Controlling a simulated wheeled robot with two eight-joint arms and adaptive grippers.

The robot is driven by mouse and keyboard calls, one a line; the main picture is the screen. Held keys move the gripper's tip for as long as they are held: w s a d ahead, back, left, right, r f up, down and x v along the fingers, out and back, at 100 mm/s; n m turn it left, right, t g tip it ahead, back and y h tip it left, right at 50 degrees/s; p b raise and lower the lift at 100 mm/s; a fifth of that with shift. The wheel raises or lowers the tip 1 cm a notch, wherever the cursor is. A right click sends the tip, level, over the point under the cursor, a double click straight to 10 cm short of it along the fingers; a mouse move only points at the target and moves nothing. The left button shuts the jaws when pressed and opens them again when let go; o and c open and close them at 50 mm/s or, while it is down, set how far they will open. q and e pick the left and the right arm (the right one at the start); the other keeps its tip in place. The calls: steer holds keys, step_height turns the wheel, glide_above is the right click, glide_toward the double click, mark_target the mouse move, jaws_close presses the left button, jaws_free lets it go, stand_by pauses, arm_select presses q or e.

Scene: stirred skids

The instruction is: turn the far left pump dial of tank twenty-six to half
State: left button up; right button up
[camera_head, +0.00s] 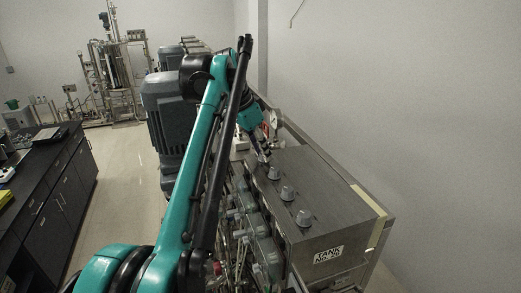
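The tank twenty-six unit is a grey metal box (335,205) at centre right, with a white label (328,254) reading "TANK NO" and a number too small to read surely. A row of grey dials runs along its top left edge: a near dial (304,217), a middle dial (287,193) and a farther dial (274,172). My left gripper (262,156) points down at the far end of this row. Its fingertips are small here, and they hide whatever dial is under them. I cannot tell whether it touches or grips one. My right gripper is out of view.
Pipes and valves (258,245) crowd the box's left side. A gauge (276,118) stands behind the gripper. A grey motor (165,110) stands behind my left arm. A dark bench (50,190) is at left, with clear floor (125,170) between. A white wall bounds the right.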

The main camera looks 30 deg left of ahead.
arm_select(q)
steer(key=shift+o, duration=1.3)
steer(key=shift+w+d, duration=0.1)
steer(key=shift+w, duration=0.1)
steer(key=v, duration=1.1)
steer(key=shift+r, duration=0.35)
steer(key=shift+s, duration=0.15)
